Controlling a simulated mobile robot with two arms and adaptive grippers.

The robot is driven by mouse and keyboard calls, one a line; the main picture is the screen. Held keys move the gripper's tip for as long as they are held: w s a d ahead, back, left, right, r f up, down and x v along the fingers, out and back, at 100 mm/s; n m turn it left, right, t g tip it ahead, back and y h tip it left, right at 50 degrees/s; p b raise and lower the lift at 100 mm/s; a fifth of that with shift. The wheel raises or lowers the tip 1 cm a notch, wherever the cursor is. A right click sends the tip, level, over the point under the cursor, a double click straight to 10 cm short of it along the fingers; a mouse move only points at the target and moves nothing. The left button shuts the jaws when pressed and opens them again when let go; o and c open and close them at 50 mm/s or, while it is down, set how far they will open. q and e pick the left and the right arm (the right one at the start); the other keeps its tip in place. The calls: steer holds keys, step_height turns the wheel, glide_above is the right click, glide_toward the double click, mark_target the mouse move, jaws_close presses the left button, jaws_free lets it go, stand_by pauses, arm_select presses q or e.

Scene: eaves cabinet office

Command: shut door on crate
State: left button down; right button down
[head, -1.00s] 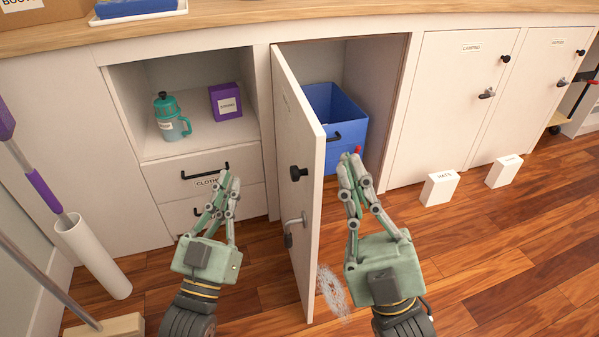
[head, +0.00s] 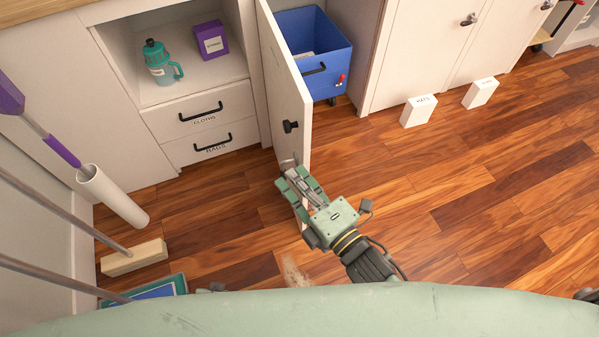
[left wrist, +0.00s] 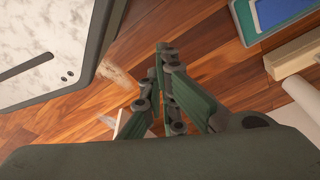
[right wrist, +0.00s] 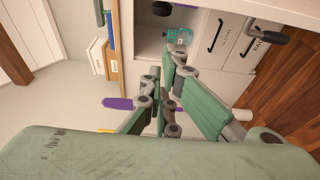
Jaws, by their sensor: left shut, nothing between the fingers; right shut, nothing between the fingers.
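The white cabinet door (head: 280,75) stands open in the head view, swung out toward me, with a black knob (head: 290,126) on its face. The blue crate (head: 327,60) sits inside the open compartment, right of the door. My right gripper (head: 289,178) is shut and empty at the door's lower free end, overlapping it in the picture; I cannot tell whether it touches. It also shows shut in the right wrist view (right wrist: 168,50). My left gripper (left wrist: 162,48) is shut and empty over the floor in the left wrist view, and out of the head view.
An open shelf holds a teal bottle (head: 160,62) and purple box (head: 212,40) above two drawers (head: 210,125). Two white boxes (head: 418,110) (head: 481,93) stand on the floor at right. A white tube (head: 115,195) and broom (head: 134,257) are at left.

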steer(key=x, duration=0.8)
steer(key=d, duration=0.4)
steer(key=shift+w+d, duration=0.15)
steer(key=shift+d, duration=0.2)
